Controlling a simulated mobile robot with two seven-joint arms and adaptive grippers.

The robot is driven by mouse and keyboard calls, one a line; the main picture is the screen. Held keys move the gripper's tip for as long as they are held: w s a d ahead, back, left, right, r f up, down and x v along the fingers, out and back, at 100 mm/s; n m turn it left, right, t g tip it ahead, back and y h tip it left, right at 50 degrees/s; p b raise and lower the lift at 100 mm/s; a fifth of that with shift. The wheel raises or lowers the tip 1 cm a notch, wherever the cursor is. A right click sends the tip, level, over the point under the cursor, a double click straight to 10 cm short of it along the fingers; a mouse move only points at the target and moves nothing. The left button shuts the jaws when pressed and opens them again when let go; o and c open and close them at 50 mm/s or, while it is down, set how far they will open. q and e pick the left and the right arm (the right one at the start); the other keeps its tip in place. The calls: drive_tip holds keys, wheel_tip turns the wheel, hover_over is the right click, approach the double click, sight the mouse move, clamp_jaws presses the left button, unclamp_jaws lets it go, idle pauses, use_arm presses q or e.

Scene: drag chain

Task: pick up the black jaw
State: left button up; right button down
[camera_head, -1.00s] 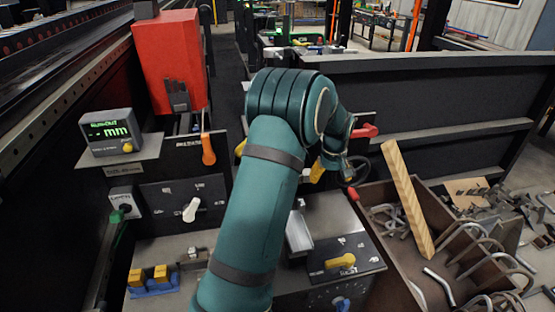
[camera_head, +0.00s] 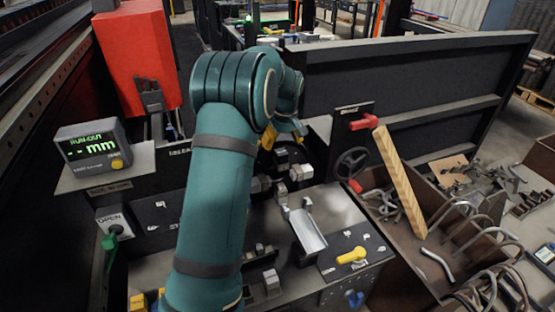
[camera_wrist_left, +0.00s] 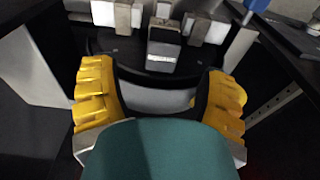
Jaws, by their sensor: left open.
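My left gripper shows in the head view with its yellow fingers (camera_head: 267,138) partly behind my teal arm, beside the metal fixture parts. In the left wrist view its two yellow fingers (camera_wrist_left: 160,97) stand wide apart with nothing gripped between them. A dark block with a pale label (camera_wrist_left: 163,48) lies beyond the fingertips, between light blocks (camera_wrist_left: 118,14); it may be the black jaw, but I cannot be sure. Dark upright pieces (camera_head: 150,97) also stand in front of the red box in the head view. My right gripper is not in view.
A control panel with a yellow knob (camera_head: 352,256) and a metal trough (camera_head: 307,230) lie right of my arm. A handwheel (camera_head: 352,163) stands behind them. A bin (camera_head: 410,265) holds bent rods and a wooden beam (camera_head: 400,182). A readout box (camera_head: 92,146) stands left.

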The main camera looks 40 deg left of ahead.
sight(281, 152)
use_arm(q)
drive_tip(key=f, duration=0.2)
drive_tip(key=f+b, duration=0.1)
drive_tip(key=f, duration=0.3)
drive_tip(key=shift+w+a+f, duration=0.1)
drive_tip(key=shift+a+f, duration=0.05)
drive_tip(key=shift+a, duration=0.2)
clamp_jaws()
